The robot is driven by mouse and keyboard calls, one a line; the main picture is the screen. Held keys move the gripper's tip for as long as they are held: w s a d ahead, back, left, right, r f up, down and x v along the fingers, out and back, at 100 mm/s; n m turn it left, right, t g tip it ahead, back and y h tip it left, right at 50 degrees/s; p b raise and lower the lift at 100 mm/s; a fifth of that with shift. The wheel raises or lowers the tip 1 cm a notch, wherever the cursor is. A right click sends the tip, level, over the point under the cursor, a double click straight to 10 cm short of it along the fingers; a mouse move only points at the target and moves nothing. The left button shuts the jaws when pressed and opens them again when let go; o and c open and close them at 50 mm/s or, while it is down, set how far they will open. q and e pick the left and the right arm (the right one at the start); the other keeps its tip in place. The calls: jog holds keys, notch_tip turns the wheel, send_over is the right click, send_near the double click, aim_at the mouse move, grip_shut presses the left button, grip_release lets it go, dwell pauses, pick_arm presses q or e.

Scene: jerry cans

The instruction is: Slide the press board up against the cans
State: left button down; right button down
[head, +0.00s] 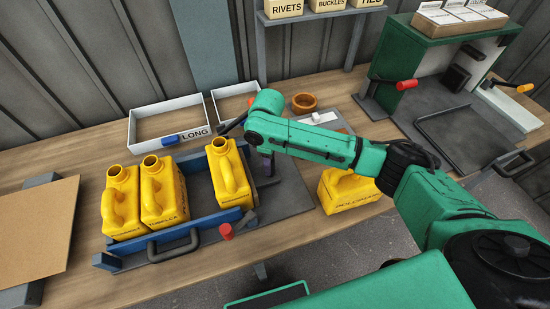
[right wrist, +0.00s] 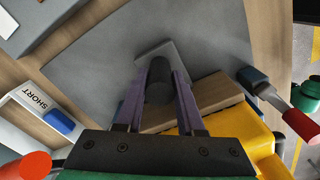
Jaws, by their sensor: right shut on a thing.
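Three yellow cans stand upright in the blue-walled tray (head: 200,220) on the bench. The left can (head: 121,205) and middle can (head: 163,190) are close together; a gap separates them from the right can (head: 229,175). My right gripper (head: 266,168) is low, just right of that can. In the right wrist view its purple fingers are shut on a dark upright handle (right wrist: 159,80). A brown board (right wrist: 205,100), apparently the press board, lies between the handle and the yellow can (right wrist: 235,143); whether they touch is unclear. My left gripper is out of view.
White bins (head: 165,118) stand behind the tray. A red-knobbed clamp (head: 226,232) is at the tray's front. A brown panel (head: 38,225) is at left.

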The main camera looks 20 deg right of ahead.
jog(key=shift+a, duration=0.9)
jog(key=c, duration=0.5)
grip_release()
jog(key=shift+d, duration=0.4)
jog(key=shift+a, duration=0.1)
notch_tip(320, 180, up, 15)
jog(key=shift+f+b, duration=0.15)
jog(key=shift+b, duration=0.5)
